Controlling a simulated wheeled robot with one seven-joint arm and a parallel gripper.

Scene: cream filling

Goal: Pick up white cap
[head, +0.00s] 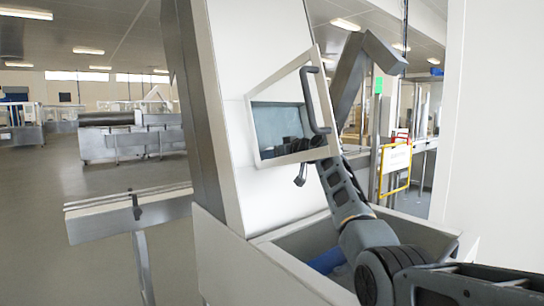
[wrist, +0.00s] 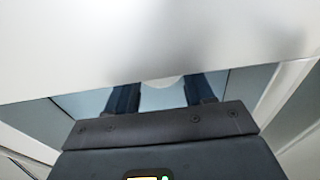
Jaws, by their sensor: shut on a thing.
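My gripper (wrist: 162,95) shows in the wrist view with its two dark fingers reaching under a large pale surface. A small white rounded piece, the white cap (wrist: 165,82), shows between the fingers; most of it is hidden. The fingers are shut on it.
The pale surface (wrist: 150,40) is close above the fingers. The hatch has a glazed door with a dark handle (head: 316,100) at its right. Below is an open metal bin (head: 270,262) with something blue (head: 327,260) inside. A grey metal rail (head: 128,212) stands at left.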

